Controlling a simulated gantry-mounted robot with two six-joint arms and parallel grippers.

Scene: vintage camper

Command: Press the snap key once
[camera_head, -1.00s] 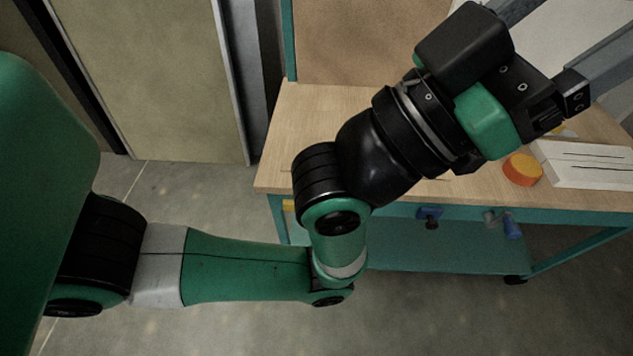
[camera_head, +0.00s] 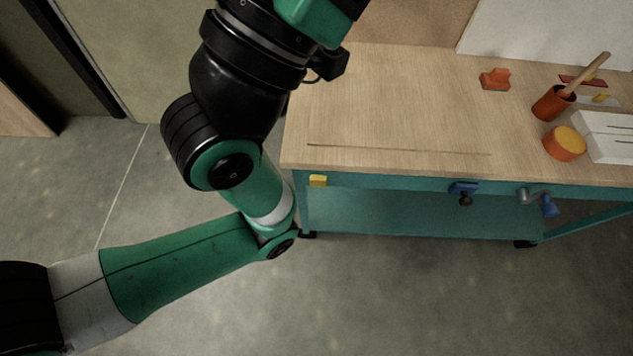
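I cannot make out for sure which thing is the snap key. A small orange-red object (camera_head: 495,79) with a raised block on a dark base sits near the back of the wooden bench top (camera_head: 400,110), right of the middle. A blue mount with a black knob (camera_head: 463,192) is on the bench's front edge. My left arm comes in from the left and rises past the top edge, left of the bench. Its gripper fingers are beyond the frame. My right gripper is not in view.
At the right of the bench stand a red-brown cup (camera_head: 553,103) with a wooden-handled tool, an orange round tin (camera_head: 565,143) and a white box (camera_head: 610,137). A grey and blue crank (camera_head: 538,201) and a yellow block (camera_head: 318,180) are on the front edge. The bench's middle is clear.

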